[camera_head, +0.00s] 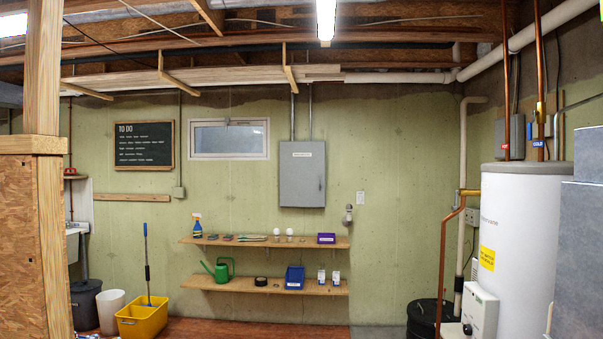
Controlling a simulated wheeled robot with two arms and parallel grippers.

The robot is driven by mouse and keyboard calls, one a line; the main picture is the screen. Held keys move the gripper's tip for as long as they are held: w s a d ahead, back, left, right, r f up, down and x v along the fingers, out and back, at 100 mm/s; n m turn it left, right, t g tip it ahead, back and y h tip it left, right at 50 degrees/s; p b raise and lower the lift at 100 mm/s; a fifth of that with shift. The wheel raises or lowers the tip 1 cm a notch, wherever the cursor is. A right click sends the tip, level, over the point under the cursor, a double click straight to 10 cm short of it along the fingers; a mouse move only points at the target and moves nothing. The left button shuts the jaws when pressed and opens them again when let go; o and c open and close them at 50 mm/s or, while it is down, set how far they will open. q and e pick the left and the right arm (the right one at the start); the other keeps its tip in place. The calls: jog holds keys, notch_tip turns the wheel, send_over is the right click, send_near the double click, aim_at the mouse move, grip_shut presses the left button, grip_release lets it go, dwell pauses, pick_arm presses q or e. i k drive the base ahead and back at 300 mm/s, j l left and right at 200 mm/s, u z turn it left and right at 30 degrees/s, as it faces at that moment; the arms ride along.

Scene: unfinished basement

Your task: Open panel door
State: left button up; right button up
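The grey electrical panel (302,174) hangs on the green far wall, a little right of the picture's middle. Its door looks shut and lies flat, with a white label near the top and a small dark latch on the right side. Two conduits rise from its top to the ceiling. Neither of my grippers is in view.
Two wooden shelves, an upper one (260,242) and a lower one (262,287), hold small items below the panel. A yellow mop bucket (141,319) stands at left beyond a wooden post (42,80). A white water heater (520,240) stands at right.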

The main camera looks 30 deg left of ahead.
aim_at(303, 164)
jog(key=i+j+u, duration=0.2)
jog(key=i, duration=0.2)
jog(key=i+j+u, duration=0.1)
jog(key=i+u, duration=0.15)
jog(key=i, duration=0.15)
jog(key=i+u, duration=0.25)
jog(key=i, duration=2.2)
